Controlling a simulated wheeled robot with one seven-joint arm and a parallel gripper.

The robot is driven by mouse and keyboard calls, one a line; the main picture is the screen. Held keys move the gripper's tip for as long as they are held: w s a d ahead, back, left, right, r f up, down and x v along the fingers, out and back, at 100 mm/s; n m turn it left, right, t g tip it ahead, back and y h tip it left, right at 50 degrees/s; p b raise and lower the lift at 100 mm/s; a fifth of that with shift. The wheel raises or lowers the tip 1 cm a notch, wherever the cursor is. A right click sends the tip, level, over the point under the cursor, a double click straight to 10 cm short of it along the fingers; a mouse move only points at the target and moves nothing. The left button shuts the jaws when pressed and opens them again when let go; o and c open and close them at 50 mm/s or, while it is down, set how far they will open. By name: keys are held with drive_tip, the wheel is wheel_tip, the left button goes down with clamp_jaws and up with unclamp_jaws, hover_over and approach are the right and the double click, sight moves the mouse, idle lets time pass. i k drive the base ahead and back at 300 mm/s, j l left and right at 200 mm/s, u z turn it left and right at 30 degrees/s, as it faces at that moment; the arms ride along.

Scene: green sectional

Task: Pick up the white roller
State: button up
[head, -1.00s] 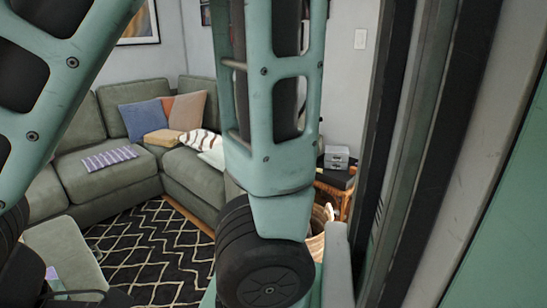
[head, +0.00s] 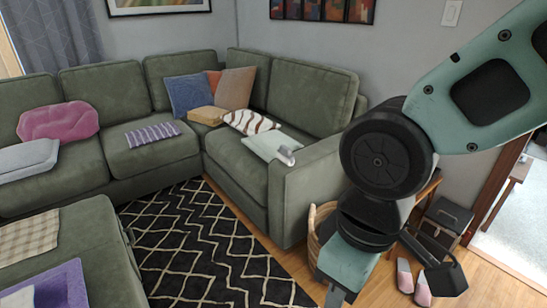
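A small whitish, roller-like object (head: 287,156) lies on the right section of the green sofa. It rests at the edge of a folded pale cloth (head: 270,146), near the sofa's right arm. It is small in the head view, so its details are unclear. My teal and black arm comes in from the upper right, bends at a large black joint, and runs down past the bottom edge. The joint is to the right of the sofa's arm, apart from the roller.
The green sectional sofa (head: 320,95) holds several cushions. A patterned black rug (head: 200,250) covers the floor before it. A wicker basket (head: 314,232) stands beside the sofa's arm, partly behind my arm. Pink slippers (head: 404,276) lie on the wooden floor. An ottoman (head: 95,225) is at left.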

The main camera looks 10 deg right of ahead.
sight(285, 153)
drive_tip(key=u, duration=1.25)
drive_tip(key=z, duration=1.35)
drive_tip(key=i+l+u, duration=0.1)
drive_tip(key=i+u, duration=0.2)
drive_tip(key=i, duration=1.65)
